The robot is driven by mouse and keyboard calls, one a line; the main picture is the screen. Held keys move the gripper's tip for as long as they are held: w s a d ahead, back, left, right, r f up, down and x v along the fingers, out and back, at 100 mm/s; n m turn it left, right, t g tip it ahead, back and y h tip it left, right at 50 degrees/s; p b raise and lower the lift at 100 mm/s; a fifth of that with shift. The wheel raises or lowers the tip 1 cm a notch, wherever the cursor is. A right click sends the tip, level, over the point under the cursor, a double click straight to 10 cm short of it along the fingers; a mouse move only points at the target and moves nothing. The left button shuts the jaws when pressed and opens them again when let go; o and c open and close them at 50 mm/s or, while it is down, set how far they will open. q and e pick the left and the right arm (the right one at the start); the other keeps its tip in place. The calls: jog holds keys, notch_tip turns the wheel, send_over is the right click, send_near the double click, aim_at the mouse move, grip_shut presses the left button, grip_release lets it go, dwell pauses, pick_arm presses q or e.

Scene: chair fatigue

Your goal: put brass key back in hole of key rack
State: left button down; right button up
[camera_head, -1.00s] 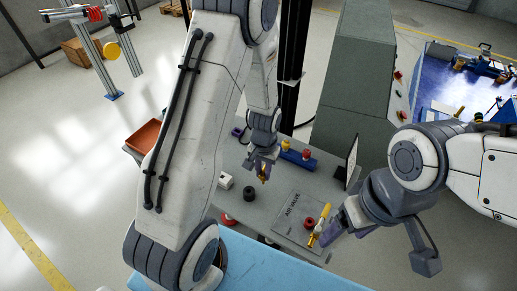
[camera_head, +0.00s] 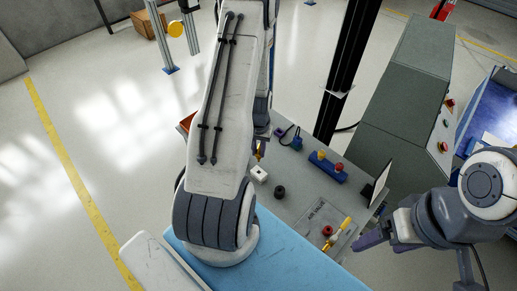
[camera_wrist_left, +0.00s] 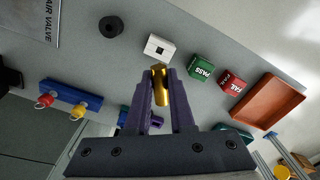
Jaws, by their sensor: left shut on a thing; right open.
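My left gripper (camera_wrist_left: 160,92) is shut on the brass key (camera_wrist_left: 160,85), which juts beyond the purple fingertips. In the head view the key (camera_head: 259,150) shows as a small gold piece at the left gripper (camera_head: 258,144), mostly behind my left arm. A small white block with dark holes (camera_wrist_left: 160,46) lies just beyond the key's end; it may be the key rack. It also shows in the head view (camera_head: 259,174). I cannot tell whether key and block touch. My right gripper (camera_head: 370,240) is open and empty, right of a brass valve with yellow handle (camera_head: 341,233).
A grey table holds a blue bar with red and yellow knobs (camera_head: 327,168), a black ring (camera_head: 279,192) and a red ring (camera_head: 327,230) by an "AIR VALVE" label. Green PASS (camera_wrist_left: 201,67) and red FAIL (camera_wrist_left: 233,80) blocks and an orange tray (camera_wrist_left: 268,102) stand nearby.

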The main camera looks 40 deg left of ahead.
aim_at(259, 160)
pick_arm(q)
jog(key=shift+s+d+f, duration=0.1)
jog(key=shift+f, duration=0.05)
jog(key=shift+f+b, duration=2.3)
jog(key=shift+f, duration=0.45)
jog(key=shift+f+b, duration=1.7)
jog(key=shift+f, duration=0.35)
jog(key=c, duration=0.7)
grip_release()
jog(key=shift+r, duration=0.15)
notch_tip(259, 160, up, 9)
jog(key=shift+f+b, duration=0.1)
jog(key=shift+b, duration=0.7)
jog(key=shift+r, duration=0.75)
